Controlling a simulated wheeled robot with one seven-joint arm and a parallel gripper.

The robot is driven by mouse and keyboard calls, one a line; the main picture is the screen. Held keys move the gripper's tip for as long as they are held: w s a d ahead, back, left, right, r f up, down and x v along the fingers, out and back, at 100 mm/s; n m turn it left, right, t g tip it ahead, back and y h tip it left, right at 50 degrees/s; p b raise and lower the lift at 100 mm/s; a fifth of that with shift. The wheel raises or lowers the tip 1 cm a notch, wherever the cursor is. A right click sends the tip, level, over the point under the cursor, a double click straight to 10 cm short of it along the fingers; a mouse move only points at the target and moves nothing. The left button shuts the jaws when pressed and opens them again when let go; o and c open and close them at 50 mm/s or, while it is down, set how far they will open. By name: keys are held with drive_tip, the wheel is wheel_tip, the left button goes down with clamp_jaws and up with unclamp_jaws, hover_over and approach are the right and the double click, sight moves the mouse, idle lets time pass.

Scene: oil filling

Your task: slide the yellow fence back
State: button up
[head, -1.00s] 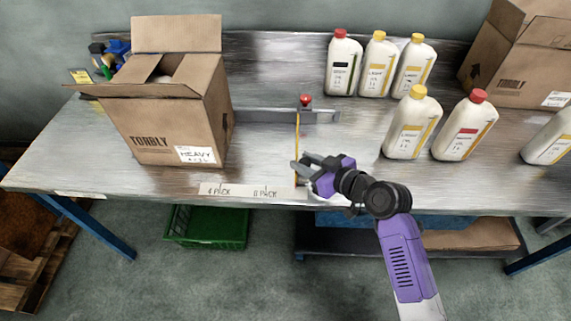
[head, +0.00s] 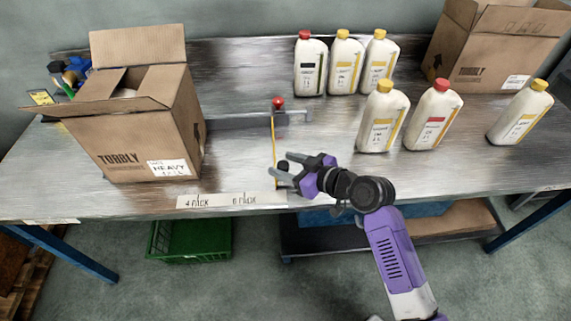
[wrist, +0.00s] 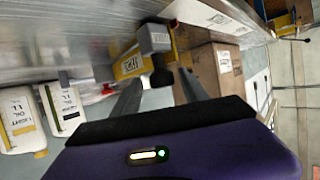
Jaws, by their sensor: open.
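The yellow fence (head: 273,142) is a thin upright strip running from the rail (head: 238,122) toward the bench's front edge, with a red knob (head: 278,102) at its far end. In the wrist view the fence (wrist: 130,65) shows yellow behind a grey block with a black knob (wrist: 157,76). My gripper (head: 281,167) is open at the fence's near end, just above the bench. The black knob appears between or just beyond the spread fingers (wrist: 158,95); I cannot tell whether they touch it. The fence's near end is partly hidden by the fingers.
An open carton (head: 150,140) stands left of the fence. Several white bottles (head: 382,118) stand to the right, and another carton (head: 490,50) is at the back right. A paper label strip (head: 225,200) lies along the bench's front edge. Bare bench lies between fence and bottles.

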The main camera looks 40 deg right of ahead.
drive_tip(key=v, duration=0.7)
drive_tip(key=shift+s+b, duration=0.25)
drive_tip(key=shift+b, duration=0.15)
drive_tip(key=shift+d, duration=0.1)
drive_tip(key=s+d+r+m+t+h, duration=0.3)
drive_tip(key=r+m+h, duration=0.1)
drive_tip(key=h, duration=0.1)
drive_tip(key=s+a+n+y, duration=0.1)
drive_tip(key=s+a, duration=0.7)
drive_tip(key=s, duration=0.4)
drive_tip(key=s+a+n+g+y, duration=0.1)
drive_tip(key=s+a+y, duration=0.1)
drive_tip(key=s+a, duration=0.6)
drive_tip(key=s, duration=0.4)
drive_tip(key=shift+a+f, duration=0.2)
drive_tip(key=shift+f, duration=0.05)
